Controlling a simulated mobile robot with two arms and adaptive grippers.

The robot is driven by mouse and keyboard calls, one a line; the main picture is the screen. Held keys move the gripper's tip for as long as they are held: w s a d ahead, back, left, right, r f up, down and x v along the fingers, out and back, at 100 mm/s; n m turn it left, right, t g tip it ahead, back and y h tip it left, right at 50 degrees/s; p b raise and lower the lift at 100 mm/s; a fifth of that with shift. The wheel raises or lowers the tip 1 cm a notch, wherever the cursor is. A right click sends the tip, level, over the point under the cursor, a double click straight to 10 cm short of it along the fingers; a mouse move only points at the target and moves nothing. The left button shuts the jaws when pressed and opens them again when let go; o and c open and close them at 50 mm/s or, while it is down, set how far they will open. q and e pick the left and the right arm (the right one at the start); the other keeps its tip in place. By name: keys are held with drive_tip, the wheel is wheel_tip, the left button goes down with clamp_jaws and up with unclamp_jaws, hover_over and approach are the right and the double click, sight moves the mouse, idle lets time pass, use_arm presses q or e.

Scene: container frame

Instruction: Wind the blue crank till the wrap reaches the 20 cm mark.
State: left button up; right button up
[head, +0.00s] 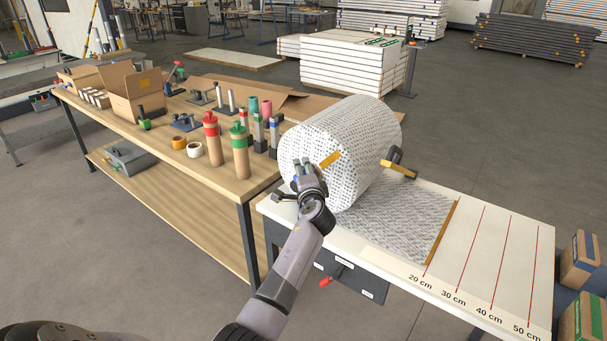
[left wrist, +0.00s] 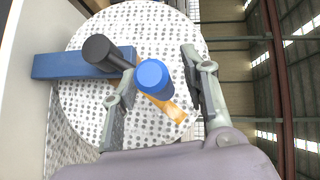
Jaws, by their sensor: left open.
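The wrap is a large white roll with grey spots (head: 345,140); its sheet (head: 395,222) lies on the white table. A wooden bar (head: 443,232) along its edge lines up with the 20 cm label (head: 420,279), and no bare red line shows there. My left gripper (head: 303,168) is at the roll's near end. In the left wrist view, the blue crank knob (left wrist: 153,76) sits between my open left fingers (left wrist: 159,62); I cannot tell whether they touch it. An orange arm (left wrist: 170,108) shows behind the knob. My right gripper is out of view.
A blue bar (left wrist: 75,65) and a black cylinder (left wrist: 101,48) sit beside the knob. A red-handled lever (head: 327,281) projects from the table front. A wooden workbench (head: 215,188) with bottles and boxes stands left.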

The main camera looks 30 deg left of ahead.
use_arm(q)
drive_tip(key=v, duration=1.2)
drive_tip(key=shift+w+d, duration=0.1)
drive_tip(key=s+d+f+m+g+h+b, duration=0.1)
drive_tip(key=d+f+h, duration=0.2)
drive_tip(key=f, duration=0.8)
drive_tip(key=s+d+f+g+h, duration=0.1)
drive_tip(key=d+f+h, duration=0.15)
drive_tip(key=f, duration=0.95)
drive_tip(key=s+d+f+g+h+b, duration=0.15)
drive_tip(key=s+f, duration=0.25)
drive_tip(key=f, duration=0.4)
drive_tip(key=s+d+f+g+h, duration=0.1)
drive_tip(key=s+d+f, duration=0.2)
drive_tip(key=s+f, duration=0.35)
drive_tip(key=s+f+n+g+h, duration=0.1)
drive_tip(key=s+f+n+g, duration=0.1)
drive_tip(key=s+f, duration=0.7)
drive_tip(key=s+f+n+g+b, duration=0.1)
drive_tip(key=s+f, duration=0.8)
drive_tip(key=s, duration=0.9)
drive_tip(key=s+f+n+g+h, duration=0.1)
drive_tip(key=s+f+n+g, duration=0.3)
drive_tip(key=s+f, duration=0.5)
drive_tip(key=s, duration=0.5)
drive_tip(key=shift+s+d+h+b, duration=0.3)
drive_tip(key=shift+s+d, duration=0.05)
drive_tip(key=shift+d, duration=0.05)
